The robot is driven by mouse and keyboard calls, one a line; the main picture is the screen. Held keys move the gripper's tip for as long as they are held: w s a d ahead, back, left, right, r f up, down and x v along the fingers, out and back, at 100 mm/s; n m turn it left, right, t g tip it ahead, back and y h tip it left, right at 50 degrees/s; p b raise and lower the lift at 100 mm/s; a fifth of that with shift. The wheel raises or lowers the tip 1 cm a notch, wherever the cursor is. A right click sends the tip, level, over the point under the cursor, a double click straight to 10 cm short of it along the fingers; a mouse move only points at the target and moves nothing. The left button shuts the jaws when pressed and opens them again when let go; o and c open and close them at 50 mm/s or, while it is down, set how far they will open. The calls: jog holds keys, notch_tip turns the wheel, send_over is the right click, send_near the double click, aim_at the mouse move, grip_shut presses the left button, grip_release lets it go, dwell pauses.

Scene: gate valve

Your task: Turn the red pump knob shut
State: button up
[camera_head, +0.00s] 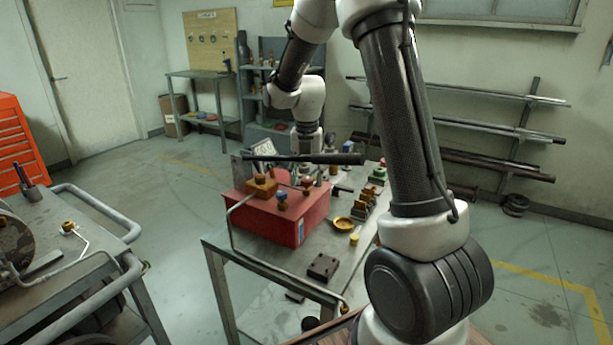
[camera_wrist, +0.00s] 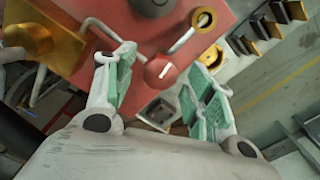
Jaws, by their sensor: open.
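The red pump knob (camera_wrist: 160,71) is a round cap with a white mark. In the wrist view it lies between the two green-padded fingers of my gripper (camera_wrist: 163,65), with a gap visible on both sides. My gripper is open and holds nothing. The knob is mounted on a red pump box (camera_wrist: 110,14), which stands on the metal bench in the head view (camera_head: 268,224). A red knob (camera_head: 308,182) shows on the box there, below my wrist. My fingers are mostly hidden in that view.
A brass block (camera_wrist: 28,40) and a bent metal pipe (camera_head: 232,228) are on the box. A yellow dish (camera_head: 343,224), a dark block (camera_head: 322,267) and several small parts lie to the right on the bench (camera_head: 265,262). A cart (camera_head: 75,262) stands at left.

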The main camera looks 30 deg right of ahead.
jog(key=c, duration=1)
jog(key=shift+m, duration=0.4)
jog(key=m, duration=0.9)
jog(key=shift+w, duration=0.1)
jog(key=m, duration=1)
